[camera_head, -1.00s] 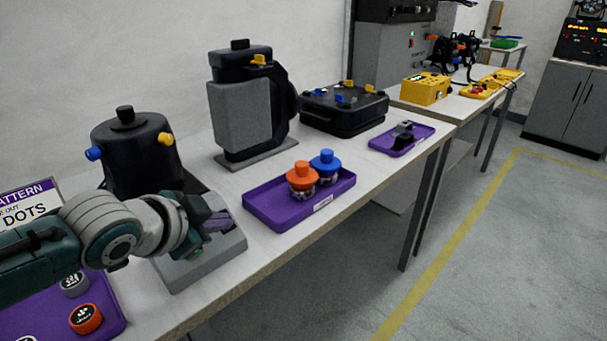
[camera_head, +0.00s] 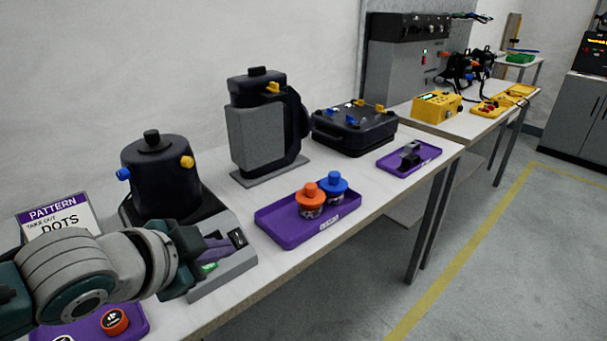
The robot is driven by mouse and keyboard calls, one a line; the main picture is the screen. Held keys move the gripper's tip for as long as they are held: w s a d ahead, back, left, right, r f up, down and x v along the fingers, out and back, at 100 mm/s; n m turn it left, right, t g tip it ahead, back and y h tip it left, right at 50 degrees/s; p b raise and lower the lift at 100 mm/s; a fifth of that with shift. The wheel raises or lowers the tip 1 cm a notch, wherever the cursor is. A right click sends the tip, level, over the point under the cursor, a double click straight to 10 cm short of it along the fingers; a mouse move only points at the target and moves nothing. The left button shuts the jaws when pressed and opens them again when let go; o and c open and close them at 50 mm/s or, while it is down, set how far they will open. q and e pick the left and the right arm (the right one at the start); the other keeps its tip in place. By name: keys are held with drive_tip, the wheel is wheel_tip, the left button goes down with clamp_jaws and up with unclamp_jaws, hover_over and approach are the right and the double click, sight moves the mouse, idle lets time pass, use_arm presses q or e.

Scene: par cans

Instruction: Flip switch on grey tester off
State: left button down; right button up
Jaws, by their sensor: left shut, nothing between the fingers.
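The grey tester (camera_head: 230,272) is a sloped grey box on the front edge of the near table, in front of a black par can (camera_head: 160,180). A small black switch (camera_head: 237,238) shows near its upper right corner. A green patch (camera_head: 208,267) shows on its face beside my gripper. My left gripper (camera_head: 229,248) is shut and empty, over the tester's face with its fingertips close to the switch. I cannot tell whether they touch it. My gripper and wrist hide the tester's left part. My right gripper is not in view.
A purple tray (camera_head: 285,234) with an orange-capped and a blue-capped jar stands just right of the tester. A pattern sign (camera_head: 58,218) and another purple tray (camera_head: 135,322) are at the left. Farther right are a grey and black fixture (camera_head: 265,135) and a black case (camera_head: 352,135).

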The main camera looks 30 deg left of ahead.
use_arm(q)
drive_tip(key=shift+v, duration=1.4)
drive_tip(key=shift+s+d+f, duration=0.1)
drive_tip(key=shift+s+d, duration=0.05)
drive_tip(key=shift+d, duration=0.1)
